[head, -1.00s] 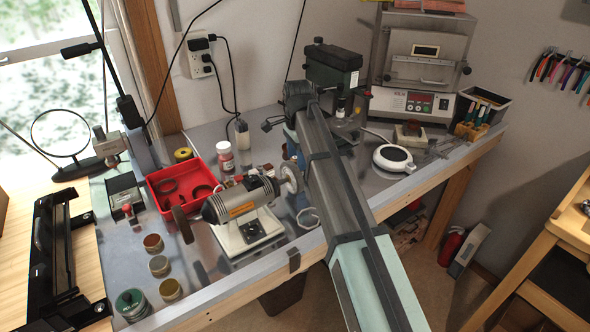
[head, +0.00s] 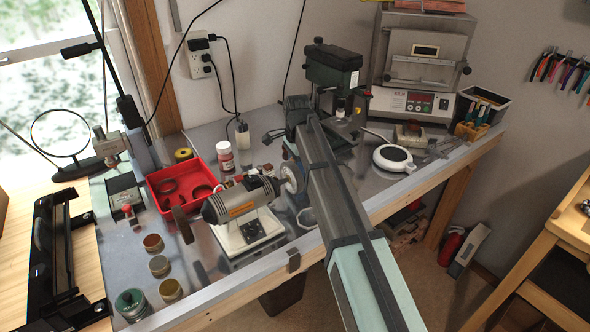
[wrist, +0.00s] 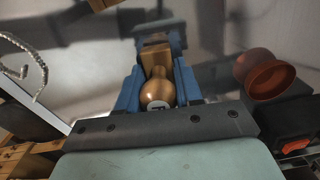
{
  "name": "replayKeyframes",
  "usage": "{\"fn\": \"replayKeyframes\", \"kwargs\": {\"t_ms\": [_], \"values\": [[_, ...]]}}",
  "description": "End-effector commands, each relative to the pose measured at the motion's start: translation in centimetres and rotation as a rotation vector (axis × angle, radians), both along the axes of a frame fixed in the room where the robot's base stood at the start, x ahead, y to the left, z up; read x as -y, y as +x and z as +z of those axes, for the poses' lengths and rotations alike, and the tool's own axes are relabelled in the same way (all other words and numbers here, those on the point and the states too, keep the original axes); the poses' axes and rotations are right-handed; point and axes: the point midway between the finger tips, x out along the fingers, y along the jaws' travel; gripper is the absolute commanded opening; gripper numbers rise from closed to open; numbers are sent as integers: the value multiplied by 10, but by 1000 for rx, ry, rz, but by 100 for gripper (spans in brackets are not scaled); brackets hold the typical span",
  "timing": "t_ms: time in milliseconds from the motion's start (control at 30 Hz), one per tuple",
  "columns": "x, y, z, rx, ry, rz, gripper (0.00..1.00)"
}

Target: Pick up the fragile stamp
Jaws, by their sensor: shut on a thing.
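The stamp (wrist: 157,93), with a rounded wood-brown knob and a block-like part beyond it, sits between the blue fingers of my gripper (wrist: 160,52) in the wrist view. The fingers are shut on it, one on each side. Its printing face is hidden. In the head view my arm covers the stamp and most of the gripper, behind the bench grinder. I cannot tell how far the stamp is from the bench top.
The bench grinder (head: 240,203) stands close to the left of my arm. A red tray (head: 165,197) lies behind it. A drill press (head: 332,72) stands behind the arm, and a white round device (head: 393,158) is to its right. A reddish-brown cup-shaped thing (wrist: 266,73) is right of the fingers.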

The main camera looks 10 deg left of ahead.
Motion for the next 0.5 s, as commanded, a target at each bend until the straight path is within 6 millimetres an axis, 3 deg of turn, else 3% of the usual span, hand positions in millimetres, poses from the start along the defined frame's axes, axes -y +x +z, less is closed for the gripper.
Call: {"fn": "replayKeyframes", "kwargs": {"t_ms": [167,500], "values": [[0,0,0,0,0,0,5],[0,1,8,1,1,0,5]]}}
